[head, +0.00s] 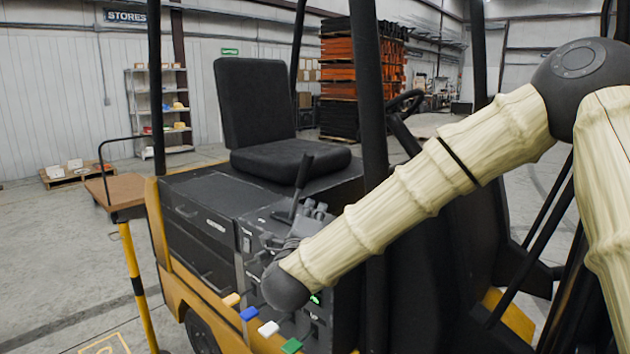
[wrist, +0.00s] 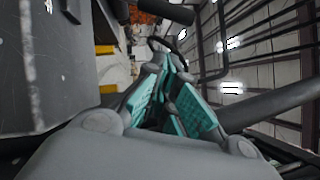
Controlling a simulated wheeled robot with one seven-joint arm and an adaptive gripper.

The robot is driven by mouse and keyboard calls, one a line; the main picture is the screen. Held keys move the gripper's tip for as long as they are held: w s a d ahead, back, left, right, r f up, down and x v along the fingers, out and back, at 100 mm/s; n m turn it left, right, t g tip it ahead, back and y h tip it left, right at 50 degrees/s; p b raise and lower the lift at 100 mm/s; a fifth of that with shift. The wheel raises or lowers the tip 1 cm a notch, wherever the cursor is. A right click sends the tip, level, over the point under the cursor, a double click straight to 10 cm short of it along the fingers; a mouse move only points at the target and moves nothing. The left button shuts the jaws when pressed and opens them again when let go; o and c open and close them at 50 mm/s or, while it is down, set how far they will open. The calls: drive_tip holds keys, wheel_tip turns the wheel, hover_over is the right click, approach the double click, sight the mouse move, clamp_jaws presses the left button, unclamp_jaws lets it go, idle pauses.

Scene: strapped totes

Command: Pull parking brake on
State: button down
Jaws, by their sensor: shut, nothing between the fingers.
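The forklift's dark lever (head: 302,180), which looks like the parking brake, stands up beside the seat, its top leaning a little right. My gripper (head: 315,209) is beside the lever's lower part in the head view; whether they touch I cannot tell. In the wrist view, my gripper (wrist: 170,68) has its teal-padded fingers drawn together at the tips, with nothing held. A dark round bar (wrist: 168,13) crosses the top of that view beyond the fingertips; I cannot tell if it is the lever.
The black seat (head: 290,158) is behind the lever, and the steering wheel (head: 405,102) is to the right. A dark post (head: 370,100) rises close by. Blue (head: 249,313), white (head: 268,328) and green (head: 291,346) knobs sit below my wrist. A brown board (head: 118,190) is at left.

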sight(300, 186)
drive_tip(key=w+r+p, duration=0.3)
drive_tip(key=w+p, duration=0.3)
drive_tip(key=w, duration=0.6)
drive_tip(key=shift+w+d+p, duration=0.35)
drive_tip(key=shift+r, duration=0.2)
